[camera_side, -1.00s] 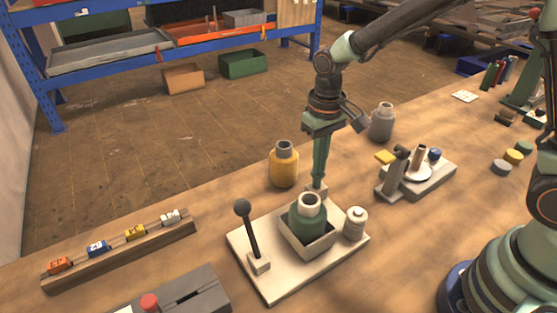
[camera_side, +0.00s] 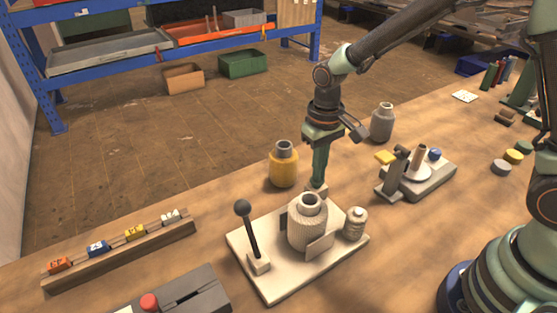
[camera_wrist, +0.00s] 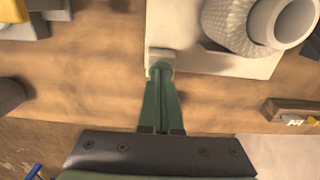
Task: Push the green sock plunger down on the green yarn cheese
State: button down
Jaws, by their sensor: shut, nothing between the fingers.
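A pale, textured yarn cheese (camera_side: 307,232) with a hollow core stands upright on the cream base plate (camera_side: 272,282). It looks grey-white, not green. It also shows in the wrist view (camera_wrist: 228,25), at the top right. Flat panels (camera_side: 320,246) stand around it. My gripper (camera_side: 318,184) is shut and empty, pointing down behind the cheese. In the wrist view my fingertips (camera_wrist: 160,69) are at a small pale block (camera_wrist: 162,55) at the plate's rear corner; I cannot tell whether they touch. I cannot make out a green sock plunger.
A black-knobbed lever (camera_side: 249,232) stands at the plate's left, and a small ridged spool (camera_side: 355,223) at its right. A yellow bottle (camera_side: 284,166) stands behind left, a grey bottle (camera_side: 382,124) behind right. A grey fixture (camera_side: 415,177) stands to the right.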

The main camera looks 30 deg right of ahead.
notch_tip(320, 180, up, 14)
jog(key=shift+w+f, duration=0.15)
dwell(0.8)
jog(key=s+d+r+t, duration=0.3)
jog(key=s+d+t, duration=0.2)
jog(key=s+d, duration=0.4)
jog(key=shift+s+t, duration=0.3)
jog(key=shift+s, duration=0.45)
